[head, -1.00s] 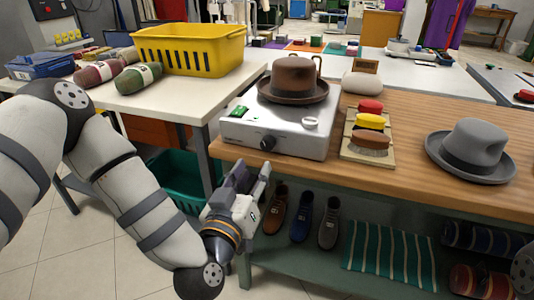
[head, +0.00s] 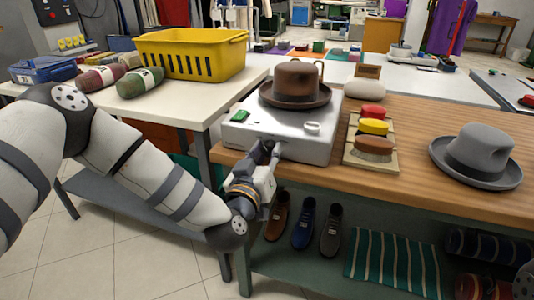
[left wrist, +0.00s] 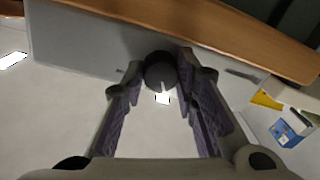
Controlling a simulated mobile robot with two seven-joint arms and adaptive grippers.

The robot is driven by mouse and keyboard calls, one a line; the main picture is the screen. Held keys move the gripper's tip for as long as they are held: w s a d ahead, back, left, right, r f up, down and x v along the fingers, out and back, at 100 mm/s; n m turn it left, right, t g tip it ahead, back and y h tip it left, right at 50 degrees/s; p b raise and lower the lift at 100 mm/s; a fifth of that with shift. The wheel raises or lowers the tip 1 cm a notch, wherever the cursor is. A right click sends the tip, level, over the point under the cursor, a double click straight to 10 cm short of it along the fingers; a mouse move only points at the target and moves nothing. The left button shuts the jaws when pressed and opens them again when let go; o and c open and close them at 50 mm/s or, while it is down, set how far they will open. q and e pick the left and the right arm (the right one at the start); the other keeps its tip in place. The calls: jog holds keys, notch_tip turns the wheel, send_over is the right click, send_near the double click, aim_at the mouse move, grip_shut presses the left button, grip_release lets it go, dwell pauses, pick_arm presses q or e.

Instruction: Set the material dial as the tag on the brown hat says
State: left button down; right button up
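The brown hat (head: 296,80) sits upright on the white machine (head: 308,148) at the table's left end. I see no readable tag on it. The material dial (left wrist: 160,71) is a dark round knob with a white pointer line on the machine's front; its markings cannot be read. My left gripper (head: 268,147) is at the machine's front and hides the dial in the head view. In the left wrist view its fingertips (left wrist: 161,62) lie on either side of the dial, very close to it; whether both touch it is unclear.
A green switch (head: 240,116) and a white knob (head: 312,128) are on the machine's top. A brush tray (head: 352,155) and a grey hat (head: 476,155) stand to its right. Shoes (head: 303,225) are on the shelf below. A yellow basket (head: 190,55) is on the left table.

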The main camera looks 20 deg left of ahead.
jog(key=shift+w+r, duration=0.1)
pick_arm(q)
jog(key=shift+r+m+p, duration=0.25)
jog(key=shift+m+p, duration=0.2)
jog(key=shift+m, duration=0.15)
jog(key=shift+d+m+p, duration=0.1)
jog(key=shift+m+p, duration=0.3)
jog(key=shift+m, duration=0.3)
jog(key=shift+f+m+p, duration=0.1)
jog(key=shift+m+p, duration=0.3)
jog(key=shift+m, duration=0.5)
jog(key=shift+f+m, duration=0.15)
jog(key=shift+m, duration=0.65)
pick_arm(e)
jog(key=shift+t, duration=0.6)
jog(key=shift+w+r, duration=1.55)
jog(key=shift+r, duration=0.1)
pick_arm(q)
jog(key=shift+p, duration=0.3)
jog(key=shift+f, duration=0.1)
jog(key=c, duration=1.5)
grip_release()
jog(key=shift+c, duration=0.2)
